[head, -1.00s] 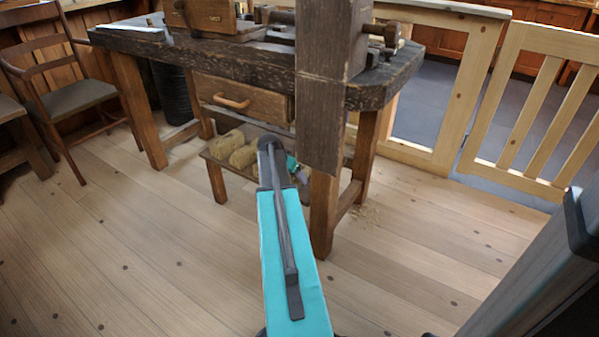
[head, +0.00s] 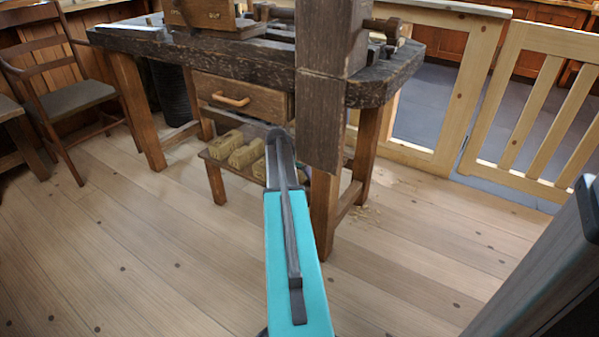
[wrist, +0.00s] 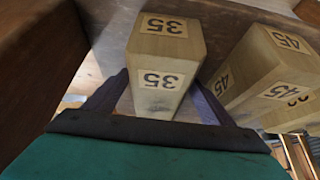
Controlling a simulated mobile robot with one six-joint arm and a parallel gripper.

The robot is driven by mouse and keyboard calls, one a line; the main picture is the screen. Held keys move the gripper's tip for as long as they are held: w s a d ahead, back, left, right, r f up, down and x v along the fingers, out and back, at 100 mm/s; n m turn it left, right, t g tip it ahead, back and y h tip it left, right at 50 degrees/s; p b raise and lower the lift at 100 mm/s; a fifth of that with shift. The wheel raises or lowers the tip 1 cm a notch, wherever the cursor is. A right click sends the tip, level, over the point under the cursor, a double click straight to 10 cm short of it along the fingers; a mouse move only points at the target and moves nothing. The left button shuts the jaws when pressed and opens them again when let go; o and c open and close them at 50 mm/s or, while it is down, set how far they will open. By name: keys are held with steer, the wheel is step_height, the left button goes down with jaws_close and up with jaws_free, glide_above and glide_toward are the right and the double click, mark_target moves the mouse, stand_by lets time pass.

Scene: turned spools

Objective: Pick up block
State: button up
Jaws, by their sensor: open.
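In the wrist view a pale wooden block labelled 35 (wrist: 168,52) lies between the two fingers of my gripper (wrist: 160,84). The fingers are apart, one along each side of its near end, and I cannot tell whether they touch it. In the head view several blocks (head: 246,153) lie on the low shelf (head: 240,176) of the workbench. My gripper is hidden there behind my arm and the bench.
The dark workbench (head: 400,88) stands over the shelf, with a drawer (head: 244,96) above it and a front leg (head: 324,215) close right of my arm. A brown wooden surface (wrist: 40,75) is close on the left in the wrist view. A chair (head: 80,98) stands at left. Open floor (head: 170,260) lies in front.

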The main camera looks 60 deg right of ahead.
steer(key=c, duration=1.4)
steer(key=shift+w+r, duration=0.1)
steer(key=shift+r, duration=0.1)
steer(key=shift+r+p, duration=0.15)
steer(key=shift+p, duration=0.25)
steer(key=shift+a, duration=0.2)
steer(key=a+p, duration=0.4)
steer(key=a, duration=2.7)
steer(key=shift+w+a, duration=0.2)
steer(key=shift+a, duration=0.05)
